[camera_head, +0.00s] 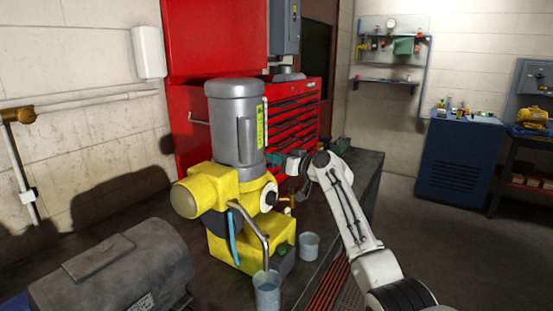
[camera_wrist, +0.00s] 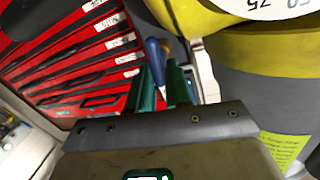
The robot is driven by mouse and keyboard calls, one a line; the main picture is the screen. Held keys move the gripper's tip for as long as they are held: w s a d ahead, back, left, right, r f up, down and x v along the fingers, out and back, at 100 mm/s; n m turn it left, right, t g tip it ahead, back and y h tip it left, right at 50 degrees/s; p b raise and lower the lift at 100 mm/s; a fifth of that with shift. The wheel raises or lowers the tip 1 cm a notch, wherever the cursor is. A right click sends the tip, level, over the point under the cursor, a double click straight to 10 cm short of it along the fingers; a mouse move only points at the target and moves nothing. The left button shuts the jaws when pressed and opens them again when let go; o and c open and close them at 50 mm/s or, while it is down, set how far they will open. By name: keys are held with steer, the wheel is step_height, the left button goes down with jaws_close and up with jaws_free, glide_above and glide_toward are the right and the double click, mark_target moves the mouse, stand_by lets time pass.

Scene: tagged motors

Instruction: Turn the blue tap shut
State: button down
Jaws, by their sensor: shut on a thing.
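A yellow pump-like machine (camera_head: 222,190) with a grey motor on top stands on the bench in the head view. My gripper (camera_head: 279,159) is beside its right side, at the end of the white arm. In the wrist view a blue tap handle (camera_wrist: 154,52) stands between the teal fingers of my gripper (camera_wrist: 166,86), which is shut on it. Its lower end and the valve body are hidden by the fingers. In the head view I cannot make out this handle behind my gripper.
A white gauge (camera_head: 268,195) is on the machine close to my gripper. A grey cup (camera_head: 267,292) stands under a bent pipe, with another cup (camera_head: 309,246) to its right. A red tool chest (camera_head: 297,118) is behind. A grey motor (camera_head: 115,272) lies at left.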

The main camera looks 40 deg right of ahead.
steer(key=shift+w+d+f+m+g+y+p, duration=0.15)
steer(key=shift+d+m+g+y+p, duration=0.25)
steer(key=shift+m, duration=1.85)
steer(key=shift+d+f+m+g+y+p, duration=0.2)
steer(key=shift+m+g+y, duration=0.25)
steer(key=shift+m, duration=1.75)
steer(key=shift+w+d+f+m+g+y+p, duration=0.15)
steer(key=shift+m+g+y+p, duration=0.25)
steer(key=shift+m, duration=1.85)
steer(key=c, duration=1.1)
jaws_free()
steer(key=shift+o, duration=0.2)
steer(key=shift+s, duration=0.1)
steer(key=v, duration=1)
steer(key=shift+s+d+r+b, duration=0.15)
steer(key=shift+s+d+b, duration=0.1)
steer(key=shift+b, duration=0.2)
